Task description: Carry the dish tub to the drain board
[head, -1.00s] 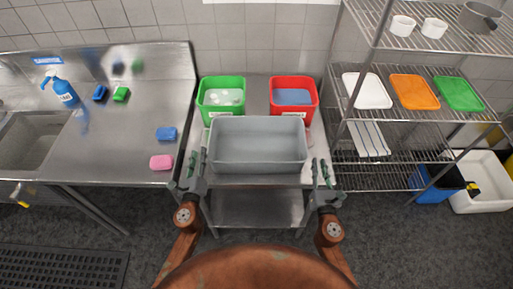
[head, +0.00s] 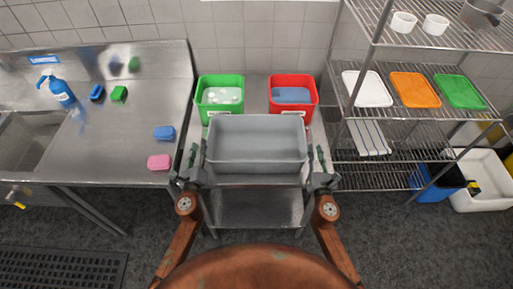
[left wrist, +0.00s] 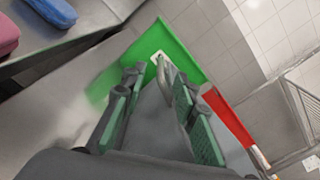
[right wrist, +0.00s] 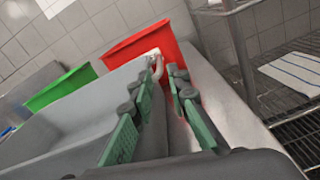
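The grey dish tub (head: 257,165) stands upright and empty on a steel cart (head: 257,207). My left gripper (head: 198,156) is at the tub's left side and my right gripper (head: 314,160) at its right side, both pointing away from me. In the left wrist view the green-padded fingers (left wrist: 160,115) are apart, with grey tub wall showing between them. In the right wrist view the fingers (right wrist: 160,115) are also apart, beside the tub (right wrist: 60,130); contact with its rim cannot be told. The steel drain board (head: 125,140) is at the left.
A green bin (head: 221,107) and a red bin (head: 292,107) stand behind the tub. A blue sponge (head: 165,133), a pink sponge (head: 160,162) and a soap bottle (head: 62,92) are on the drain board, which has bare space between them. A wire rack (head: 400,175) stands right.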

